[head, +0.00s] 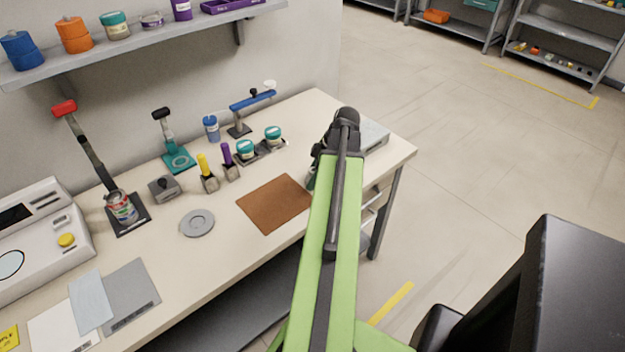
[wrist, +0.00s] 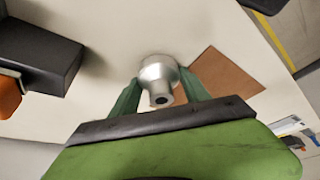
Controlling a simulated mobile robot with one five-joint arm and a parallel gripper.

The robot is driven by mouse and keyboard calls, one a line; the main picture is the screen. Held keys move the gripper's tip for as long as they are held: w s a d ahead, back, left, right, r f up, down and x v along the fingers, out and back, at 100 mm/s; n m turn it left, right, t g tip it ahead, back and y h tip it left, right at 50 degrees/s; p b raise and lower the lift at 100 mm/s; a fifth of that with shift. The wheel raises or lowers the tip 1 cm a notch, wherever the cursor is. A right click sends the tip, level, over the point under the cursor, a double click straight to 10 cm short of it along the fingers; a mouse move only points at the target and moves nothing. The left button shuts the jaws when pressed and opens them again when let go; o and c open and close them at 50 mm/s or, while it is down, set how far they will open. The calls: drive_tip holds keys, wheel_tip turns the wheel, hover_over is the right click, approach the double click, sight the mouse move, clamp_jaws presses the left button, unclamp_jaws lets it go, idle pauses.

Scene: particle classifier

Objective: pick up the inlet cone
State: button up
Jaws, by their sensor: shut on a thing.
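The inlet cone (wrist: 157,73) is a silver metal funnel shape with a narrow open neck, seen in the wrist view. My gripper (wrist: 160,95) has its two green fingers on either side of the cone, shut on it. The bench top shows behind the cone; I cannot tell whether the cone touches it. In the head view, my gripper (head: 335,145) is over the right part of the bench, mostly hidden by my green arm, and the cone is hidden there.
A brown mat (head: 275,203) lies left of my arm on the bench (head: 240,250). A grey disc (head: 197,223), small jars, a blue clamp stand (head: 250,102) and a white instrument (head: 40,240) stand farther left. A shelf (head: 140,43) hangs above. Open floor lies to the right.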

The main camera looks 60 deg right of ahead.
sight(310, 169)
drive_tip(key=c, duration=0.5)
drive_tip(key=shift+c, duration=0.2)
drive_tip(key=shift+r+p, duration=0.65)
wheel_tip(310, 169, up, 4)
drive_tip(key=p, duration=0.4)
drive_tip(key=s+d+r+p, duration=0.2)
drive_tip(key=s+r+p, duration=0.3)
drive_tip(key=s, duration=0.6)
drive_tip(key=shift+s+r+p, duration=0.25)
drive_tip(key=shift+r+p, duration=0.1)
drive_tip(key=shift+d, duration=0.1)
